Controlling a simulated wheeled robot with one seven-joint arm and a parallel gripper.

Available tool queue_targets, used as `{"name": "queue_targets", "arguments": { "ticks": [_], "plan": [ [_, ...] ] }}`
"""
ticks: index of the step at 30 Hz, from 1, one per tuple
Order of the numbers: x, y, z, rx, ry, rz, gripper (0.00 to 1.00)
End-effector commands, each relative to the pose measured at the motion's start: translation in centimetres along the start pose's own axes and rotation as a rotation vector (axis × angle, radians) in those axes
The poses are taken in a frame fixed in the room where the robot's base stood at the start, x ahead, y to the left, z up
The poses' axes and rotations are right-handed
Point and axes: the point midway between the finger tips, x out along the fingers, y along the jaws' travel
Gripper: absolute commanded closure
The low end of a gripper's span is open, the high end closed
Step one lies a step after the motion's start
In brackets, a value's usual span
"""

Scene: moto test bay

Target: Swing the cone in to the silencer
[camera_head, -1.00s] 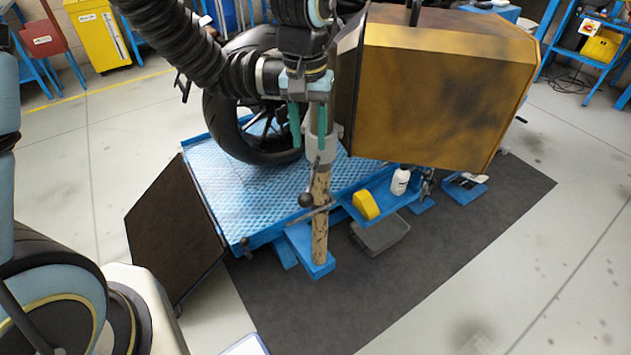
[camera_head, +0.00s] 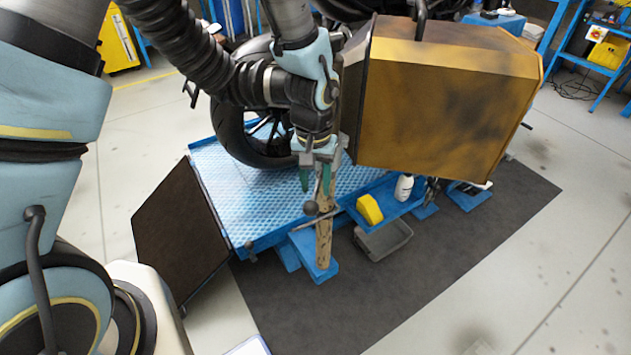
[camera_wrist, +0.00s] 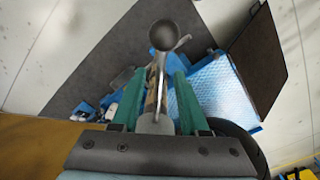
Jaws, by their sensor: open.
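A black ribbed hose (camera_head: 185,45) comes in from the upper left and its end passes behind my arm. I cannot make out the cone there. The silencer is not clearly visible either; my arm and the big box cover that area. A worn post (camera_head: 323,245) stands upright with a dark ball knob (camera_head: 311,208) on a lever. My gripper (camera_head: 315,188) is open, its green fingers pointing down just above the knob. In the wrist view the fingers (camera_wrist: 160,76) stand apart on either side of the knob's metal rod, and the knob (camera_wrist: 163,35) shows beyond the tips.
A motorcycle wheel (camera_head: 228,130) stands on a blue lift (camera_head: 205,180). A large orange-brown box (camera_head: 450,95) hangs close to the right of my arm. A dark panel (camera_head: 175,235) leans at left. A yellow block (camera_head: 369,209), white bottle (camera_head: 403,187) and grey tray (camera_head: 383,240) are at right.

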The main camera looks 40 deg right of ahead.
Motion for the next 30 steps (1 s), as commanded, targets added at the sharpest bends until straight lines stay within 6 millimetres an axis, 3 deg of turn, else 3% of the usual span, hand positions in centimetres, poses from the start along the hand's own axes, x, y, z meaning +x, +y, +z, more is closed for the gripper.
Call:
{"name": "queue_targets", "arguments": {
  "ticks": [2, 13, 30],
  "plan": [
    [-0.01, -0.01, 0.00, 0.000, 0.000, 0.000, 0.59],
    [-0.03, -0.02, 0.00, 0.000, 0.000, 0.000, 1.00],
    [-0.04, -0.02, 0.00, 0.000, -0.001, 0.000, 1.00]
  ]
}}
